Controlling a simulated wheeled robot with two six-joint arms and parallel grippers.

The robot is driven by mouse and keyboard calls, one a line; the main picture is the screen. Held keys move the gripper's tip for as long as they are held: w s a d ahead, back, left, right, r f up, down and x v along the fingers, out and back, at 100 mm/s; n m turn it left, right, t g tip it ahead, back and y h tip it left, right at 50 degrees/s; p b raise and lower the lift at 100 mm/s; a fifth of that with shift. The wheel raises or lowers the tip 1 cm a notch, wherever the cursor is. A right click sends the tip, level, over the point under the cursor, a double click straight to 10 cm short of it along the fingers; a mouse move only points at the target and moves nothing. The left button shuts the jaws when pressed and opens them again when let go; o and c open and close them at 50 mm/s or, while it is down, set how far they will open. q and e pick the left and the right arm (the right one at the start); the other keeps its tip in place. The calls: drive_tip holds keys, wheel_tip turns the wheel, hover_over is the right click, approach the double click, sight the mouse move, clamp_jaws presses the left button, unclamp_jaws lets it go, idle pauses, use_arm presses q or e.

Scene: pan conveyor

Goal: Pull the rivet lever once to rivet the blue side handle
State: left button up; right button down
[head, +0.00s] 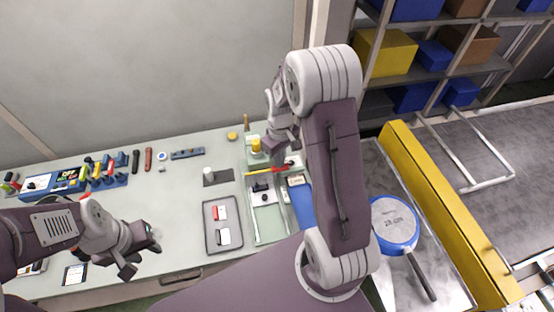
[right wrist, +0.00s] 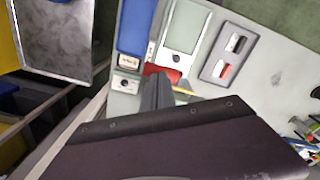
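The station under my right arm holds a green-edged tray (head: 268,225), a thin yellow bar (head: 262,171) and a small red part (head: 290,164). I cannot tell which of these is the rivet lever. The red part also shows in the right wrist view (right wrist: 163,71). My right gripper (head: 284,148) hangs just above the station; its fingers lie close to the red part in the right wrist view, but whether they touch it is unclear. My left gripper (head: 140,252) is open and empty over the table front. I cannot make out the blue side handle.
A blue-rimmed pan (head: 395,222) with a black handle lies on the conveyor at right, beside a yellow rail (head: 440,205). A grey tray (head: 209,239) holds a red and a white piece. Tools stand at the back left. The table's left middle is clear.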

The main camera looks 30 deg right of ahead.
drive_tip(key=shift+f+b, duration=0.65)
drive_tip(key=shift+f, duration=0.6)
drive_tip(key=shift+f, duration=0.2)
drive_tip(key=shift+s+a+f+b, duration=0.1)
drive_tip(key=shift+s+f+b, duration=0.3)
drive_tip(key=shift+f+b, duration=0.35)
drive_tip(key=shift+s+a+f+b, duration=0.1)
drive_tip(key=shift+s+f+b, duration=0.25)
drive_tip(key=shift+f+b, duration=0.35)
drive_tip(key=shift+s+a+f+b, duration=0.1)
drive_tip(key=shift+s+f+b, duration=0.4)
drive_tip(key=shift+f, duration=0.4)
drive_tip(key=shift+w, duration=0.1)
wheel_tip(320, 180, up, 18)
drive_tip(key=s+p, duration=0.1)
drive_tip(key=p, duration=1.5)
drive_tip(key=shift+s+a, duration=0.15)
drive_tip(key=shift+s, duration=0.05)
